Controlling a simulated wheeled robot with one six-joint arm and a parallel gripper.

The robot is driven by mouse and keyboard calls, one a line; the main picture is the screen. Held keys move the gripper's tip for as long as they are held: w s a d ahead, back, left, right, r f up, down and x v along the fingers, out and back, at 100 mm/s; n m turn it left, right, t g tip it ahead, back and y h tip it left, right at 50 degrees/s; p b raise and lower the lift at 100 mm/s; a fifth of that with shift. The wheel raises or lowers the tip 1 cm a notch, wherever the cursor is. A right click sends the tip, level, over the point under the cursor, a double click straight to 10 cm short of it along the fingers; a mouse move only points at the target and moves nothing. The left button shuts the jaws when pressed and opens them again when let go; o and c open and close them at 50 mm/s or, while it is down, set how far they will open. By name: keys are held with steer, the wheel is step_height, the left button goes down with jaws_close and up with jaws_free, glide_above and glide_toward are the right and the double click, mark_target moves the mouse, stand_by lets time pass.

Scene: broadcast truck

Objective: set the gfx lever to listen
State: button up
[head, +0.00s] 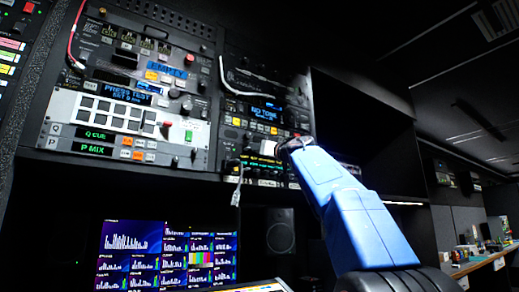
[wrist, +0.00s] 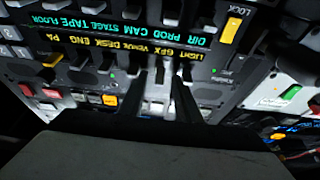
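The intercom panel (wrist: 215,75) fills the upper wrist view, with a green-lettered row above a yellow-lettered row reading LIGHT, GFX, VENUE, DESK, ENG and PA. The GFX lever (wrist: 160,73) is a small light lever by the GFX label; its exact position is hard to tell. My gripper (wrist: 162,84) is open, its two dark fingers one on each side of the GFX lever; whether they touch it is unclear. In the head view the panel (head: 262,163) sits low in the middle rack, and my gripper (head: 284,147) is at its right part, partly hidden by my blue arm.
A yellow LOCK switch (wrist: 231,28) is at the upper right. Red (wrist: 24,89) and orange buttons lie lower left.

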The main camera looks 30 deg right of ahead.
steer(key=v, duration=1.7)
steer(key=shift+s, duration=0.15)
steer(key=shift+f, duration=0.1)
